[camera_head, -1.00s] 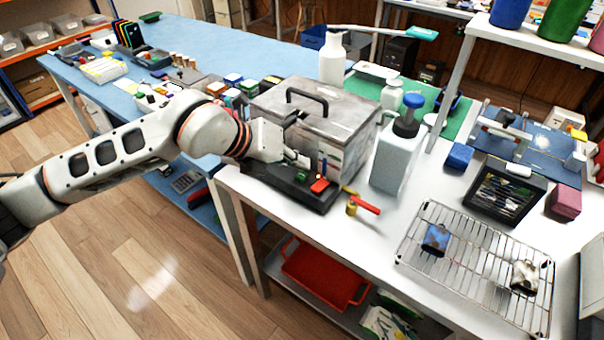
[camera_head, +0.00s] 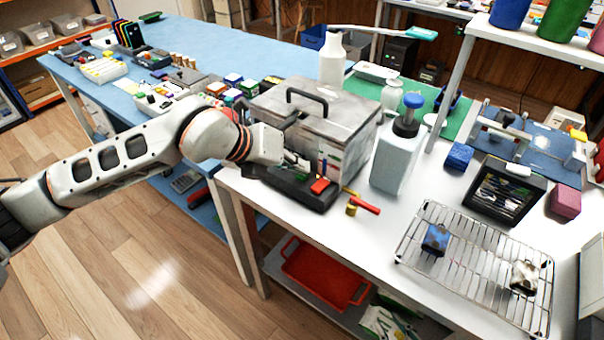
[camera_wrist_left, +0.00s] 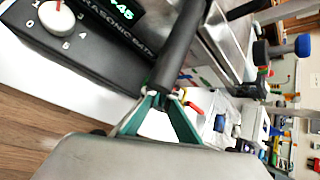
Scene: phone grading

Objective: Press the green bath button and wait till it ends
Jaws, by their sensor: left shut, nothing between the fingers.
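The ultrasonic bath (camera_head: 335,125) is a grey lidded box with a black handle, standing on the white table. Its black control panel (camera_head: 283,186) faces front, with a red switch (camera_head: 320,185) at its right end. The left wrist view shows the panel's white dial (camera_wrist_left: 57,17) and a lit green display (camera_wrist_left: 122,13) reading about "+45". My right gripper is out of view.
A bottle with a blue cap (camera_head: 397,150) stands right of the bath. A red-handled valve (camera_head: 362,205) lies in front of it. A wire rack (camera_head: 470,285) holding two small items is at the right. White table around the rack is partly clear.

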